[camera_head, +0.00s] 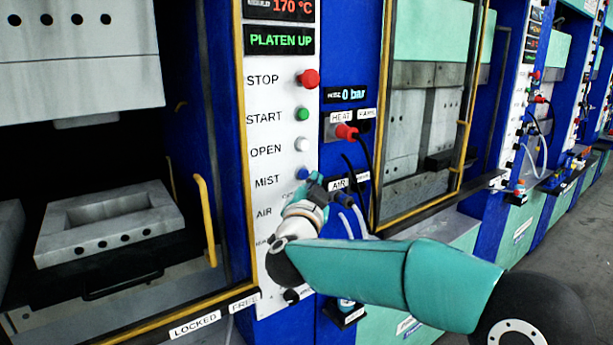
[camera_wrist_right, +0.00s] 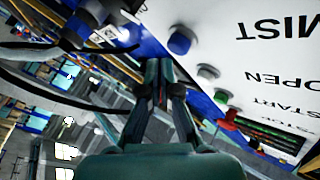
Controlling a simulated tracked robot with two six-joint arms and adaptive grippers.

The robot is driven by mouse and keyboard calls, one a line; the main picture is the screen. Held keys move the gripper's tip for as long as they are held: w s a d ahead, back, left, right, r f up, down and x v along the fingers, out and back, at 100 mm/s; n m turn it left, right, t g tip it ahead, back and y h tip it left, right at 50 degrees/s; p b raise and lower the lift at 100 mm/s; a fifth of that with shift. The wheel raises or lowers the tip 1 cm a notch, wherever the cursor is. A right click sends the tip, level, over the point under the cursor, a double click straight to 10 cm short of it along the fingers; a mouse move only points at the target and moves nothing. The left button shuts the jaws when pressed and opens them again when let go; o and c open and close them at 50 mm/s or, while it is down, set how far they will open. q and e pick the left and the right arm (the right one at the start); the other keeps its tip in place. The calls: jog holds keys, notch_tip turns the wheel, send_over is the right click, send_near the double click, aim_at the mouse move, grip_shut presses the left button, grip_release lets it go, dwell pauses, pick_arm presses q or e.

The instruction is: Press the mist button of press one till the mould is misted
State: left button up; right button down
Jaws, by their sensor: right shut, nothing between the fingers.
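The blue MIST button (camera_head: 302,174) is on press one's white panel (camera_head: 262,215), beside its label. In the right wrist view, the blue button (camera_wrist_right: 181,40) stands beside the inverted word MIST. My right gripper (camera_head: 317,188) is shut and empty, close to the button at its lower right in the head view. In the wrist view its fingertips (camera_wrist_right: 159,66) appear just left of and below the button; I cannot tell whether they touch. The grey lower mould (camera_head: 105,222), with a rectangular cavity, sits in the open press at left. No mist shows on it. My left gripper is out of view.
Above are the white OPEN (camera_head: 301,144), green START (camera_head: 303,114) and red STOP (camera_head: 307,79) buttons. A red plug with black cable (camera_head: 346,132) is close by on the right. The display (camera_head: 279,39) reads PLATEN UP. A yellow handle (camera_head: 205,220) stands beside the opening.

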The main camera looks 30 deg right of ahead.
jog(key=shift+w, duration=0.1)
dwell(0.6)
jog(key=shift+w+r, duration=0.1)
jog(key=shift+w, duration=0.2)
jog(key=shift+w+a+p, duration=0.1)
jog(key=shift+w+p, duration=0.3)
jog(key=shift+w, duration=0.1)
dwell(0.7)
jog(key=shift+s, duration=0.15)
jog(key=shift+s+b, duration=0.55)
jog(key=shift+s, duration=0.2)
jog(key=shift+s+d+b, duration=0.15)
jog(key=shift+s+b, duration=0.4)
jog(key=shift+s, duration=0.75)
jog(key=shift+s+d+b, duration=0.1)
jog(key=shift+s+b, duration=0.4)
jog(key=shift+s, duration=0.75)
